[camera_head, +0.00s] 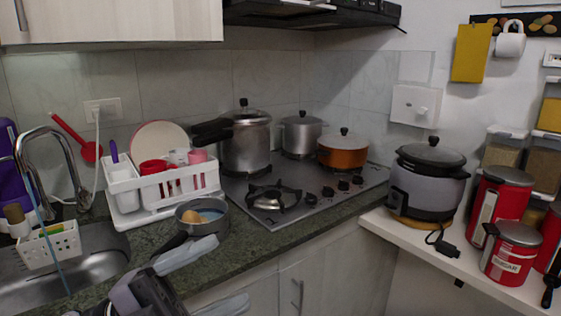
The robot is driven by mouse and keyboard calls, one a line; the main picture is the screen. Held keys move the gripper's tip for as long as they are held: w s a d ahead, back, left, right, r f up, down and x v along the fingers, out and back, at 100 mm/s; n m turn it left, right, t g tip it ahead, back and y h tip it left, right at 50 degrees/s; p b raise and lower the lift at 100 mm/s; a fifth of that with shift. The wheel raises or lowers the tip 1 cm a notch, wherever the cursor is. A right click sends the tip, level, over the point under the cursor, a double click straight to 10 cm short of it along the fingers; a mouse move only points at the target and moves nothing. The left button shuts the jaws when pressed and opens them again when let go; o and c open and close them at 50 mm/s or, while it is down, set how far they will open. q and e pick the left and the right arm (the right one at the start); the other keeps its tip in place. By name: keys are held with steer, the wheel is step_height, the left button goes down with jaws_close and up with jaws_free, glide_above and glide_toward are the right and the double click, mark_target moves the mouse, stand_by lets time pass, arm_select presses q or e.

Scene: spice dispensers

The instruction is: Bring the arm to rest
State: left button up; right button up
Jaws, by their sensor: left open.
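My left gripper (231,270) reaches in at the bottom of the head view. Its two pale fingers are spread apart with nothing between them. The gripper is in front of the counter edge, and the upper finger overlaps the near side of a small grey saucepan (208,231) in the picture. I cannot tell whether they touch. My right gripper is not in view. Spice dispensers with clear bodies and brown contents (502,154) stand at the far right, partly behind red canisters (500,199).
A gas hob (268,217) with several pots is behind the gripper. A white dish rack (181,204) and a sink (92,277) are to the left. A rice cooker (429,191) stands on the white shelf (400,233) at right. Open floor space lies before the cabinets.

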arm_select(q)
steer(key=w+a+f+n+t+y+p, duration=0.15)
steer(key=a+f+n+t+y, duration=0.25)
steer(key=f+n+t+y, duration=0.55)
steer(key=w+a+f+n+t+y, duration=0.4)
steer(key=f+n, duration=0.3)
steer(key=n, duration=0.5)
steer(key=s+a+f+n+g+y, duration=0.2)
steer(key=s+f+n+g+y, duration=0.1)
steer(key=s+f, duration=0.4)
steer(key=s+a+f+n+g+y+p, duration=0.1)
steer(key=s+f+g, duration=0.4)
steer(key=f, duration=0.8)
steer(key=s+a+n+y, duration=0.1)
steer(key=s+n+y, duration=0.1)
steer(key=s, duration=0.1)
steer(key=shift+f, duration=0.35)
steer(key=shift+a, duration=0.1)
